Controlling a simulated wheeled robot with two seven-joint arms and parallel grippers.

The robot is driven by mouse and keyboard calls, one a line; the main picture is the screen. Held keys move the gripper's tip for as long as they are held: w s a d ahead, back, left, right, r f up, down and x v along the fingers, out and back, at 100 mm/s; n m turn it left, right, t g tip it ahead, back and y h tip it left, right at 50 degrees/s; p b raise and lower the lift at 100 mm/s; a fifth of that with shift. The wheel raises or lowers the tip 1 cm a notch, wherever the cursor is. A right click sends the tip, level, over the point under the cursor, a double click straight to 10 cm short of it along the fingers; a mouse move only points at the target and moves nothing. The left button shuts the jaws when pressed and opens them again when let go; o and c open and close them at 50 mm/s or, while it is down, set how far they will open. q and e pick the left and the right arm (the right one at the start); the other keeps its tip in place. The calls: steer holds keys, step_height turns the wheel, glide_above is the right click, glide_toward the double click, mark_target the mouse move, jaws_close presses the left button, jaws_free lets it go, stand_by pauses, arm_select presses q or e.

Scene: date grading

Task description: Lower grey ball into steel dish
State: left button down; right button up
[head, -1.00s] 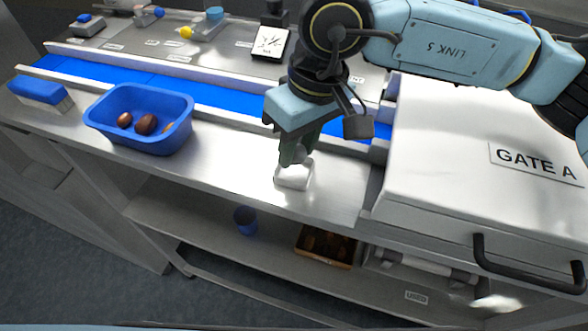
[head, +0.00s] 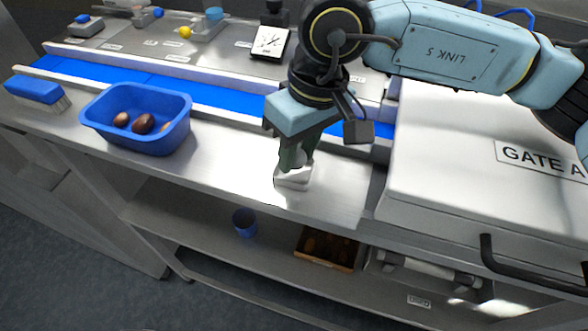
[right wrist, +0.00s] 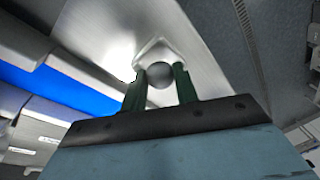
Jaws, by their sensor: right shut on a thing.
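My right gripper (head: 294,165) points down over the small steel dish (head: 293,181) on the steel bench top. In the right wrist view its two green fingers are shut on the grey ball (right wrist: 160,75), one on each side. The dish also shows there (right wrist: 153,46), a shallow pale square with a raised rim, just beyond the ball. The fingertips and ball are at or just above the dish; whether the ball touches its floor I cannot tell. In the head view the ball is mostly hidden by the fingers. My left gripper is not in view.
A blue tub (head: 150,143) with dates and a blue brush (head: 36,92) are to the left. A blue belt (head: 215,97) runs behind. The white GATE A cover (head: 450,130) stands close on the right. A blue cup (head: 244,222) and a date box (head: 328,250) are below.

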steer(key=shift+f, duration=0.2)
steer(key=o, duration=1.1)
steer(key=shift+w+d+r+b, duration=0.1)
steer(key=shift+d+r+b, duration=0.3)
steer(key=shift+r, duration=1.8)
steer(key=shift+s+d+r+b, duration=0.1)
steer(key=shift+d+r+b, duration=0.25)
steer(key=shift+r, duration=1.9)
steer(key=shift+w+d+r+b, duration=0.1)
steer(key=shift+d+r+b, duration=0.3)
steer(key=shift+r, duration=1.8)
